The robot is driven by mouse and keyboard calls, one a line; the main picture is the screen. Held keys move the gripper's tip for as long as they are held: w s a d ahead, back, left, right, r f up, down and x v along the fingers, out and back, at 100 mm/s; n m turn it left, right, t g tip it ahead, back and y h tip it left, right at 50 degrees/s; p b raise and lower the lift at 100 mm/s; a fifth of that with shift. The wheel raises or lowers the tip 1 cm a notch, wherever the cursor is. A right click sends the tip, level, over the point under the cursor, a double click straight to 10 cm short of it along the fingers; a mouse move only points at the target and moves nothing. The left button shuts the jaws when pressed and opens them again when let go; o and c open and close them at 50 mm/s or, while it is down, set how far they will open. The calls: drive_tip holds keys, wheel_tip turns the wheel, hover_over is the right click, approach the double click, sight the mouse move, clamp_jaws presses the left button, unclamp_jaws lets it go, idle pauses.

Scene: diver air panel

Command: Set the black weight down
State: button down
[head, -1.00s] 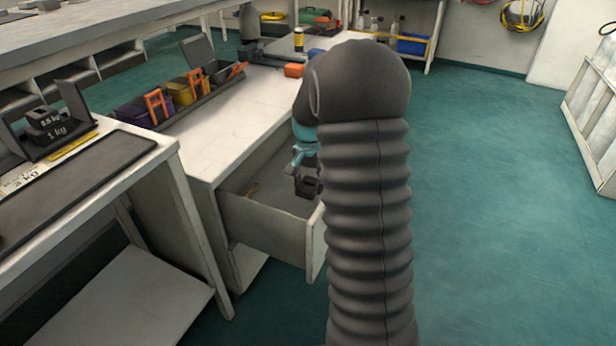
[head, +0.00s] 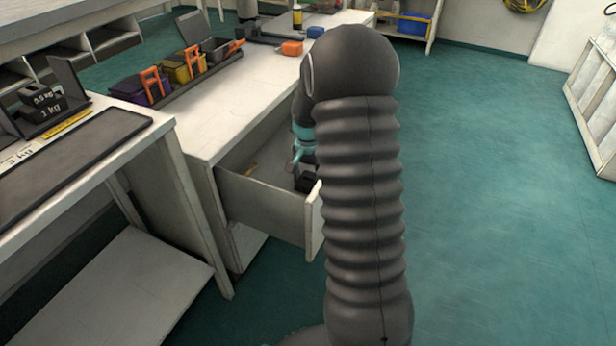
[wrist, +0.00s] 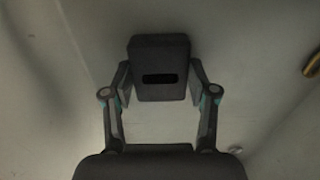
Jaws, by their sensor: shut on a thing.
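The black weight (wrist: 160,52) is a dark block with a slot in its face. In the wrist view it sits between the two fingers of my gripper (wrist: 160,84), which is shut on it. In the head view the weight (head: 308,182) is a small dark shape inside the open drawer (head: 262,208), low behind the drawer's front panel. My arm hides part of it there. I cannot tell whether the weight touches the drawer floor (wrist: 60,60).
A brass-coloured piece (wrist: 312,62) lies at the right in the wrist view. The white bench (head: 225,105) above the drawer carries an orange block (head: 291,48) and several bins with orange handles. At left, a table holds a dark mat (head: 70,160) and labelled weights (head: 45,105).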

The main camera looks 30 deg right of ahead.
sight(308, 180)
drive_tip(key=shift+c, duration=1.6)
unclamp_jaws()
wheel_tip(308, 180, up, 12)
drive_tip(key=p, duration=0.2)
drive_tip(key=s+a+r+n+t, duration=0.2)
drive_tip(key=s+a+r+n, duration=0.1)
drive_tip(key=s+a+r, duration=0.4)
drive_tip(key=s+a+r+n+t, duration=0.1)
drive_tip(key=s+a+r+n, duration=0.1)
drive_tip(key=s, duration=0.8)
drive_tip(key=s+a+r+n+t, duration=0.2)
drive_tip(key=s+a+n, duration=0.3)
drive_tip(key=s, duration=0.6)
drive_tip(key=shift+s+a+r+t, duration=0.15)
drive_tip(key=shift+a+r+t, duration=0.2)
drive_tip(key=shift+a, duration=0.95)
